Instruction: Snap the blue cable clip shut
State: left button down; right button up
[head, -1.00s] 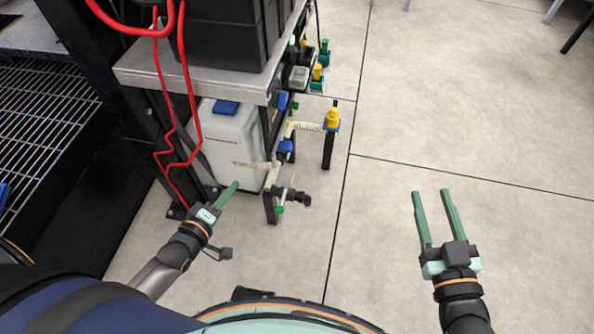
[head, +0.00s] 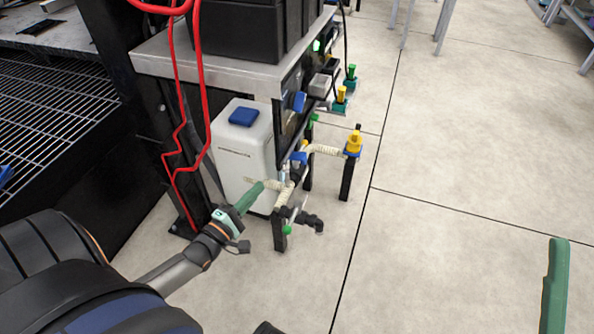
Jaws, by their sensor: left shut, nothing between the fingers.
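A small blue part (head: 300,157), which looks like the cable clip, sits at the side of the bench frame beside a pale ribbed hose (head: 324,149). It is too small to tell whether it is open or shut. My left gripper (head: 260,187) has its green fingers together, with nothing seen between them. In the picture its tips are left of and below the blue part, in front of the white jug and close to the hose's left end. Touch cannot be told. My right gripper (head: 557,243) shows only one green finger at the lower right edge, far from the bench.
A white jug (head: 240,150) with a blue cap stands under the metal bench top (head: 225,70). A yellow fitting (head: 353,143) tops a black post at right. Red cable (head: 203,90) hangs at left. A black crate (head: 240,30) sits above. Floor at right is clear.

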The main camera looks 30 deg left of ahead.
aim_at(299, 159)
pick_arm(q)
jog(key=w+d+r+b, duration=0.1)
jog(key=w+d+b, duration=0.3)
jog(key=w, duration=0.6)
jog(key=shift+w+r, duration=0.35)
jog(key=shift+w, duration=0.05)
